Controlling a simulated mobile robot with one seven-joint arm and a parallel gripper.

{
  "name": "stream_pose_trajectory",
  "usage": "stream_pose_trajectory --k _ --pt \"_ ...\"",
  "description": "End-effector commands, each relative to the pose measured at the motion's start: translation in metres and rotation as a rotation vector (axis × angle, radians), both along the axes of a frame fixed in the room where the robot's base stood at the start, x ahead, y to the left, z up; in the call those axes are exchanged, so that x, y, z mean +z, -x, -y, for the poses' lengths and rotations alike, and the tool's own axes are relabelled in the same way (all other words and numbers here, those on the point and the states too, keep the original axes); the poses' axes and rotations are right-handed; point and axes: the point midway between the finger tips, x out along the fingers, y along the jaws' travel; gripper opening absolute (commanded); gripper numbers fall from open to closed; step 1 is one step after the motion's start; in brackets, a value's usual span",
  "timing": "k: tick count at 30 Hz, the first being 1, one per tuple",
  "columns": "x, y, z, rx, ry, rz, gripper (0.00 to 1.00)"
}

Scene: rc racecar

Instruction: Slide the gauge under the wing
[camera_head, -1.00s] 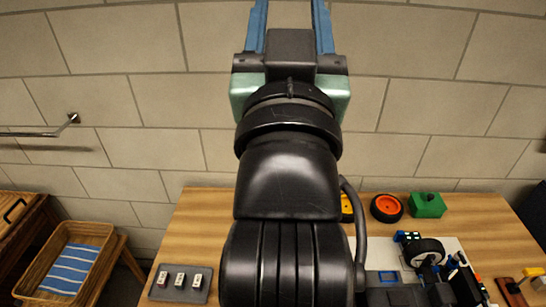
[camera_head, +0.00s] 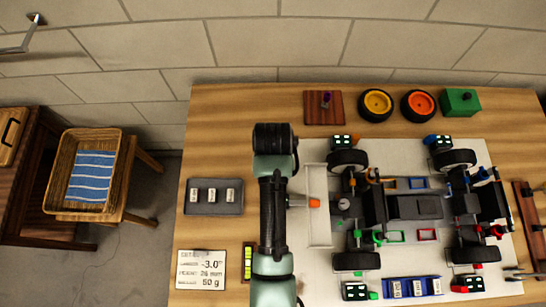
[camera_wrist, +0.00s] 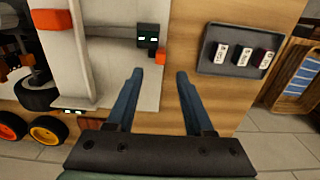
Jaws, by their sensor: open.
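A dark block with a small lit display (camera_wrist: 148,35), apparently the gauge, stands just beyond my fingertips in the wrist view. An orange piece (camera_wrist: 161,56) is at its lower right. My arm seems to hide the block in the head view. The wing, a long pale plate (camera_head: 318,225), crosses the left end of the car; it shows as a pale strip (camera_wrist: 72,60) left of the block in the wrist view. My gripper (camera_wrist: 158,72) is open and empty, its blue fingers pointing toward the block. Its fingers are hidden in the head view.
The racecar chassis (camera_head: 415,207) lies on a pale board, with wheels and display pads around it. A grey tray (camera_head: 215,209) with labelled pieces sits left of my arm. A card (camera_head: 200,271) and a yellow-green strip (camera_head: 248,262) lie nearer. Loose wheels (camera_head: 376,106) lie at the back.

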Motion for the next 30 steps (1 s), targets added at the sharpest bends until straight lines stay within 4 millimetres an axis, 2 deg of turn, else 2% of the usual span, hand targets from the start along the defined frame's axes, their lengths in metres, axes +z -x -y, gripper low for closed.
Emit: stream_pose_trajectory --k 1,6,12,18,25,26,30 --pt "-0.012 0.001 0.000 0.000 0.000 -0.004 0.53" --pt "-0.047 0.000 0.000 0.000 0.000 -0.002 0.53" --pt "-0.073 0.000 0.000 0.000 0.000 0.001 0.53" --pt "-0.082 -0.001 0.000 0.000 0.000 0.003 0.53" --pt "-0.083 -0.001 0.000 0.000 0.000 0.004 0.53" --pt "-0.083 -0.001 0.000 0.000 0.000 0.004 0.51" --pt "-0.082 -0.001 0.000 0.000 0.000 0.004 0.26"
